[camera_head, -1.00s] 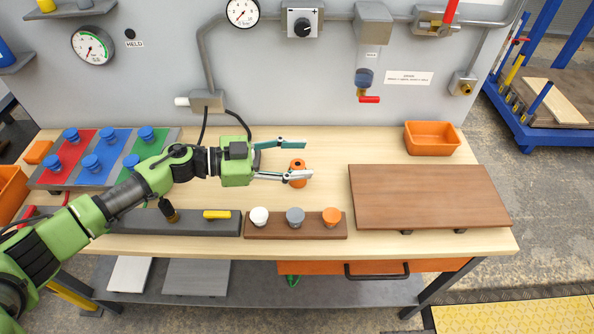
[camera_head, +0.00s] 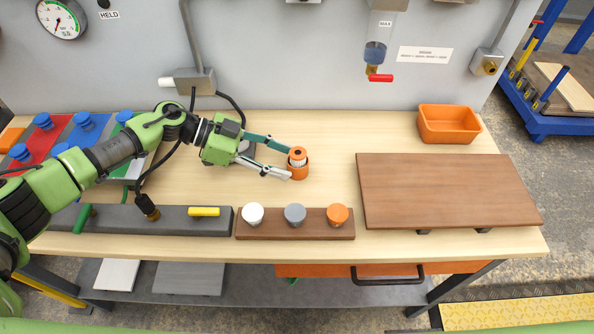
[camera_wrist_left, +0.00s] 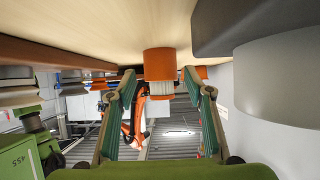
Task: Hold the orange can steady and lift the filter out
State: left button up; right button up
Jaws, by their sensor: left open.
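The orange can (camera_head: 298,172) stands upright on the bench; it also shows in the left wrist view (camera_wrist_left: 159,62), where the picture is upside down. The filter (camera_head: 298,158), white and pleated with an orange top, sticks up out of the can; its pleats show in the left wrist view (camera_wrist_left: 160,89). My left gripper (camera_head: 289,164) is open, with its fingertips at the can on either side. In the left wrist view the fingers (camera_wrist_left: 162,86) are spread, with gaps to the filter. My right gripper is not in view.
A brown strip (camera_head: 247,231) with white, grey and orange caps lies in front. A brown board (camera_head: 445,190) lies right, with an orange bin (camera_head: 448,125) behind it. A grey round part (camera_head: 243,149) is partly hidden behind my left gripper. Bare bench lies between can and board.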

aim_at(293, 164)
pick_arm(q)
jog(key=shift+p+x, duration=0.4)
jog(key=shift+x, duration=1.45)
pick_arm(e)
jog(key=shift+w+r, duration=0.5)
pick_arm(q)
jog(key=c, duration=0.7)
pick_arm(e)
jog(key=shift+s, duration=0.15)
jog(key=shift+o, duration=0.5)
